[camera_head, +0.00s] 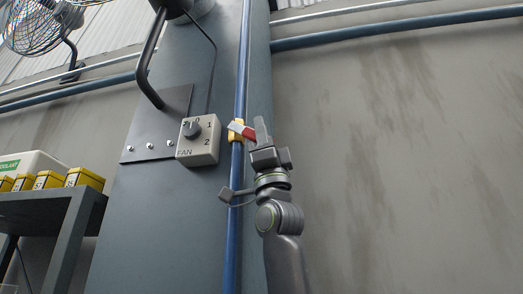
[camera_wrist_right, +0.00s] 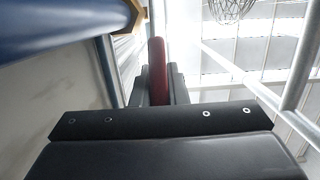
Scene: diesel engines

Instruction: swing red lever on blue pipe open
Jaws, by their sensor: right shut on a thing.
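The blue pipe (camera_head: 231,240) runs upright along a grey column, with a brass valve (camera_head: 236,136) on it. The red lever (camera_head: 246,132) sticks out from the valve to the right and slightly down, across the pipe's line. My right gripper (camera_head: 259,136) is at the lever's outer end, to the right of the pipe, and is shut on it. In the right wrist view the red lever (camera_wrist_right: 157,70) stands between the two dark fingers. The blue pipe (camera_wrist_right: 55,28) and the brass valve (camera_wrist_right: 131,17) show at upper left there. My left gripper is not in view.
A fan switch box (camera_head: 198,140) is on the column left of the pipe. A shelf (camera_head: 75,205) with yellow boxes stands at left. The wall (camera_head: 400,150) right of my arm is clear.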

